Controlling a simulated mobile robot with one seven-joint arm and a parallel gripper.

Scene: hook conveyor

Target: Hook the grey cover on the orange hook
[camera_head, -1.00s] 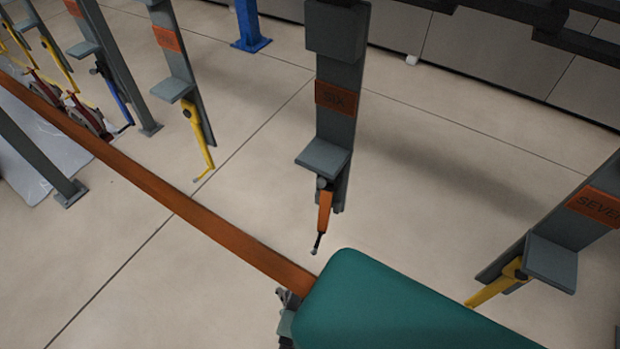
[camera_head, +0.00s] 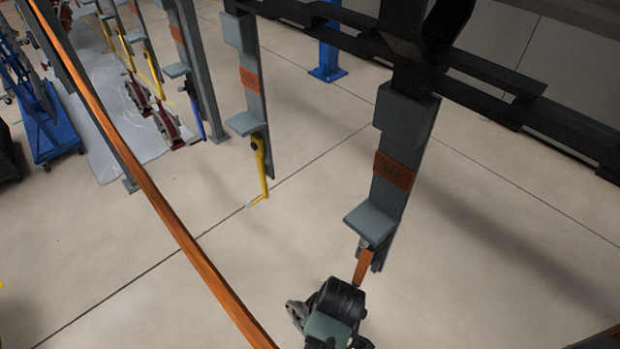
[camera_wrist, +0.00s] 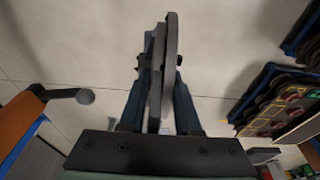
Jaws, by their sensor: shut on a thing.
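The orange hook (camera_head: 362,266) hangs under the grey hanger with the orange SIX plate. Its lower end is hidden in the head view behind the dark end of my arm. In the wrist view the orange hook (camera_wrist: 18,118) is at the left, with a grey rod and round tip pointing right. My gripper (camera_wrist: 160,68) is shut on the grey cover (camera_wrist: 169,65), a thin disc seen nearly edge-on between the fingers. The cover is apart from the hook tip in that picture, to its right. The cover cannot be made out clearly in the head view.
A hanger with a yellow hook (camera_head: 261,165) stands left of the SIX hanger. A long orange rail (camera_head: 165,215) runs down the left. Dark overhead conveyor beams (camera_head: 480,75) cross the top right. In the wrist view, a dark rack with red parts (camera_wrist: 275,112) is at right.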

